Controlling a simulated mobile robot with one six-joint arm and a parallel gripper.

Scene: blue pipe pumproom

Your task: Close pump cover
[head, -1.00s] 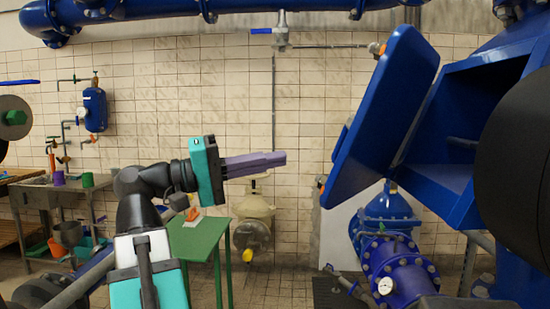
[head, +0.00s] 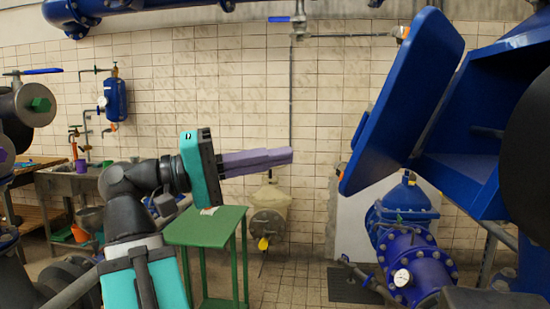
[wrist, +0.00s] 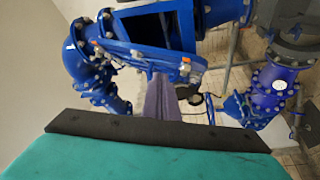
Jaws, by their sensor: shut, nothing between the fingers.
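The blue pump cover (head: 405,100) is a flat panel that stands open and tilted at the right in the head view. It hangs at the left side of the blue pump housing (head: 465,165), whose inside shows open. My gripper (head: 290,155) has purple fingers that are shut and empty. It points right, to the left of the cover, and appears apart from it. In the wrist view my fingers (wrist: 163,98) reach toward the cover's edge (wrist: 150,58); whether they touch it cannot be told there.
A green table (head: 205,228) stands below my arm. A large black round part (head: 530,150) is at the right edge. A tiled wall lies behind, with open space left of the cover.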

